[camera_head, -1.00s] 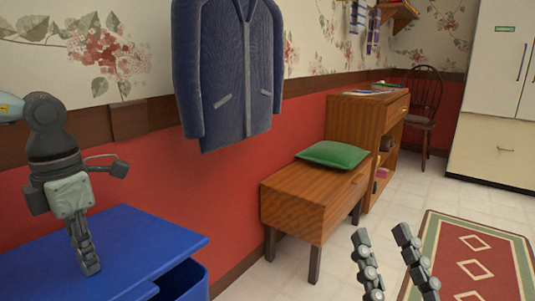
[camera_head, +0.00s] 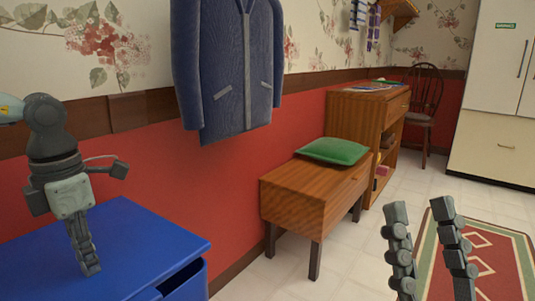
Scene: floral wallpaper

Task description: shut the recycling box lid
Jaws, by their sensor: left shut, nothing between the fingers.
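The blue recycling box (camera_head: 190,284) stands at the lower left, cut off by the bottom edge of the view. Its flat blue lid (camera_head: 145,240) lies over the top, with a dark gap between the lid's right edge and the box wall. My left gripper (camera_head: 91,270) points down with its fingers together and empty, its tips at the lid's upper surface; I cannot tell whether they press on it. My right gripper (camera_head: 430,262) is at the lower right, its two fingers pointing up and apart, with nothing between them.
A wooden bench (camera_head: 300,205) with a green cushion (camera_head: 334,151) stands right of the box against the red wall. A blue jacket (camera_head: 228,70) hangs above. A wooden cabinet (camera_head: 355,122), chair (camera_head: 424,105) and rug (camera_head: 495,265) are farther right. Floor between box and rug is clear.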

